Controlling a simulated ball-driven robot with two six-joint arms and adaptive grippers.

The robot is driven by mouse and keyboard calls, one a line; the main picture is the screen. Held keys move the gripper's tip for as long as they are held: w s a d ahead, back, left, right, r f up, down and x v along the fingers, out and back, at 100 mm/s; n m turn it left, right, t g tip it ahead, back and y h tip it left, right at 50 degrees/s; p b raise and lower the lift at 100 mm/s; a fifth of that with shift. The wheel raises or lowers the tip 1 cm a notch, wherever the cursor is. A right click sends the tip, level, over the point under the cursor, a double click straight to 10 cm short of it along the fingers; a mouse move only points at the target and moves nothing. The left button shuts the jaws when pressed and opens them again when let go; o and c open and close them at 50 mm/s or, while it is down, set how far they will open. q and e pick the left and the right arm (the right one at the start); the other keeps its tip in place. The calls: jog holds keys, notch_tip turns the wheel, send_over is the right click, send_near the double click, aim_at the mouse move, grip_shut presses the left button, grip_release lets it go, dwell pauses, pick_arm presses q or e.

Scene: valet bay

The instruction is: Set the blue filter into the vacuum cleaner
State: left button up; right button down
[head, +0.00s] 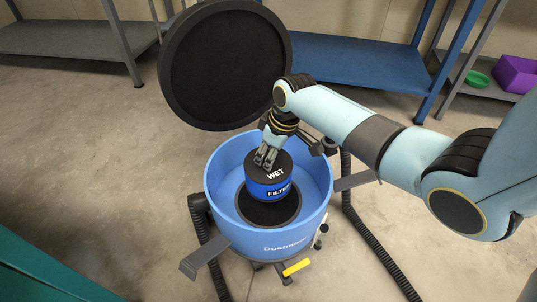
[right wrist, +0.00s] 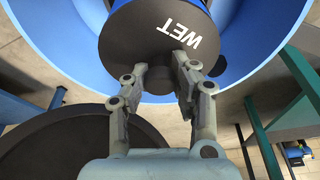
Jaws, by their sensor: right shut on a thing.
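The vacuum cleaner (head: 222,228) is an open blue drum standing on the floor, with its round black lid (head: 225,65) raised behind it. The blue filter (head: 268,191) has a black top marked WET and hangs inside the drum, above a dark round area at the bottom. Whether it touches the bottom I cannot tell. My right gripper (head: 266,157) is shut on the knob at the filter's top. In the right wrist view the fingers (right wrist: 155,95) close around this knob, and the black filter top (right wrist: 145,35) lies beyond them. My left gripper is not in view.
A black hose (head: 375,235) curves down the drum's right side, and another runs at its left. Blue shelving (head: 350,65) and a grey shelf (head: 70,37) stand behind. A green bowl (head: 477,79) and a purple bin (head: 515,73) sit far right. Floor on the left is clear.

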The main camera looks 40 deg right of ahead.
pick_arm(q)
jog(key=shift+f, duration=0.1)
pick_arm(e)
jog(key=shift+f, duration=0.15)
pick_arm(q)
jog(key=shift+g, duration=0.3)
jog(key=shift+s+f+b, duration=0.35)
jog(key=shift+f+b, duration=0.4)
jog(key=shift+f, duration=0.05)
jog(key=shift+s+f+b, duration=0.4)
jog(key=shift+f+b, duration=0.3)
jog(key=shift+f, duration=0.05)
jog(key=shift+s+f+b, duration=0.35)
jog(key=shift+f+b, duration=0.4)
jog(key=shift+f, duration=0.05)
pick_arm(e)
jog(key=shift+f, duration=3.75)
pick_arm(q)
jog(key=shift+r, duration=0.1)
pick_arm(e)
jog(key=shift+f, duration=0.15)
jog(key=c, duration=0.5)
grip_release()
